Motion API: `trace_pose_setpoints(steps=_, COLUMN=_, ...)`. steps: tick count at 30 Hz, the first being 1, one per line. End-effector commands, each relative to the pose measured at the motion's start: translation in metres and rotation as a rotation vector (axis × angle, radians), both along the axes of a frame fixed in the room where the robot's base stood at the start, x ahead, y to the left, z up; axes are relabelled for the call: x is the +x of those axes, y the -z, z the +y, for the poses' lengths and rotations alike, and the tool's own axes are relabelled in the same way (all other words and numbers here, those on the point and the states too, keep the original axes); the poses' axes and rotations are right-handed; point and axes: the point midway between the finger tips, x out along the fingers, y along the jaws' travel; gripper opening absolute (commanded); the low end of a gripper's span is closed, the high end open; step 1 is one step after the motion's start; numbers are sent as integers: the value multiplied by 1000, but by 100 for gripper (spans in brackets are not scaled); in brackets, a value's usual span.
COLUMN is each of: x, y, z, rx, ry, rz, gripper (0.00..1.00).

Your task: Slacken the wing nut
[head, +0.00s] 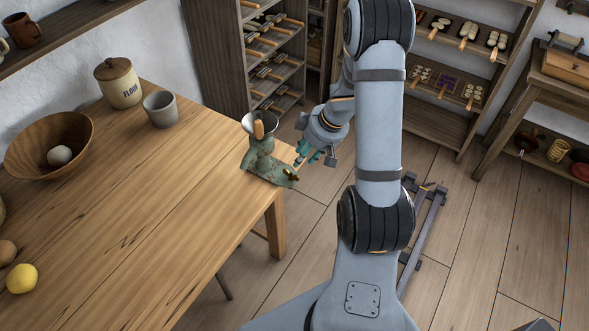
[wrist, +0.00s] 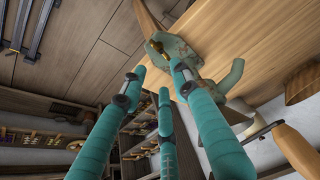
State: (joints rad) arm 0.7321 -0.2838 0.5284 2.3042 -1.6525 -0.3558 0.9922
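A green, worn grinder (head: 262,163) stands at the table's right corner, with a grey hopper and a wooden-handled part on top. A small brass piece that looks like the wing nut (head: 291,174) sits low on its right side. In the wrist view the brass wing nut (wrist: 155,48) shows on the green grinder body (wrist: 182,50), near the table edge. My gripper (head: 304,156) is just right of the grinder, beside the corner. In the wrist view my gripper's teal fingers (wrist: 158,78) are spread apart with nothing between them. The wing nut lies beyond the fingertips, with no visible contact.
The wooden table (head: 150,200) bears a flour jar (head: 119,84), a grey cup (head: 160,109), a wooden bowl (head: 30,160) and a lemon (head: 22,278). Shelves (head: 270,60) of tools stand behind. Open floor (head: 300,235) lies right of the table.

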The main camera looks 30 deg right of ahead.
Motion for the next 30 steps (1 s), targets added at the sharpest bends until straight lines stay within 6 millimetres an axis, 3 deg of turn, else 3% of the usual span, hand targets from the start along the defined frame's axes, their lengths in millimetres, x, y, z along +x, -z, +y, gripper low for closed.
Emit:
trace_pose_setpoints(steps=9, x=19, y=59, z=9, rx=-1, ry=0, rz=2, gripper=30)
trace_pose_setpoints(steps=15, x=30, y=83, z=13, rx=-2, ry=0, rz=0, gripper=30)
trace_pose_setpoints(steps=30, x=34, y=90, z=15, rx=-3, ry=1, rz=0, gripper=27)
